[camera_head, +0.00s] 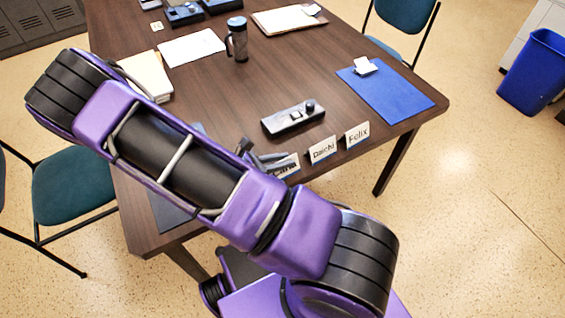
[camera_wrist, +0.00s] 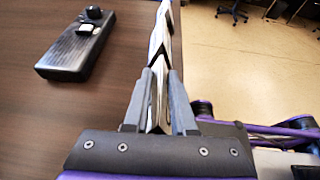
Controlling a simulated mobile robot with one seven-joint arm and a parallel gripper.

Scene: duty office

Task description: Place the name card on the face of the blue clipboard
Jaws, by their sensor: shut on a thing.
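The blue clipboard (camera_head: 400,98) lies flat at the table's right end, with a small white piece at its clip edge. Three tent-shaped name cards stand in a row by the table's near edge: one reads Felix (camera_head: 357,135), one reads Daichi (camera_head: 322,150), and a third card (camera_head: 287,167) is partly hidden, its name unclear. My gripper (camera_head: 268,162) is at this third card. In the wrist view my gripper (camera_wrist: 161,90) is shut on the nearest card (camera_wrist: 158,100), with the other cards lined up beyond it. I cannot tell if the held card still touches the table.
A dark device with a knob (camera_head: 293,118) lies just behind the cards and also shows in the wrist view (camera_wrist: 75,50). A travel mug (camera_head: 237,40), papers (camera_head: 192,47) and a tan clipboard (camera_head: 288,19) are farther back. Bare tabletop lies between device and blue clipboard.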

